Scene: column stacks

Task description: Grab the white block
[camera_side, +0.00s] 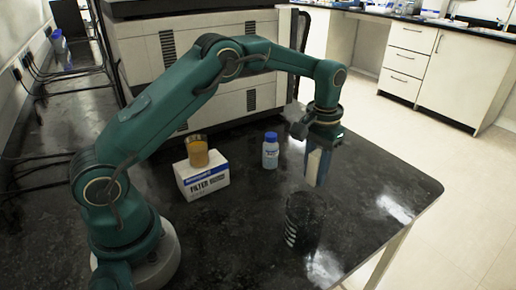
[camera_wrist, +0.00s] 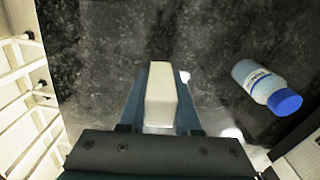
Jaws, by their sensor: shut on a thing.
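The white block (camera_side: 313,164) is upright between the fingers of my gripper (camera_side: 317,180) in the side view. In the wrist view the white block (camera_wrist: 160,96) is a pale, long shape with a blue finger along each side. My gripper (camera_wrist: 161,80) is shut on it. The fingers hide part of the block in the side view. The block appears to be held above the black table (camera_side: 380,215).
A dark column-like shape with pale stripes (camera_side: 293,222) shows below my gripper. A filter box (camera_side: 203,181) carries an amber jar (camera_side: 197,153). The table's right part is clear.

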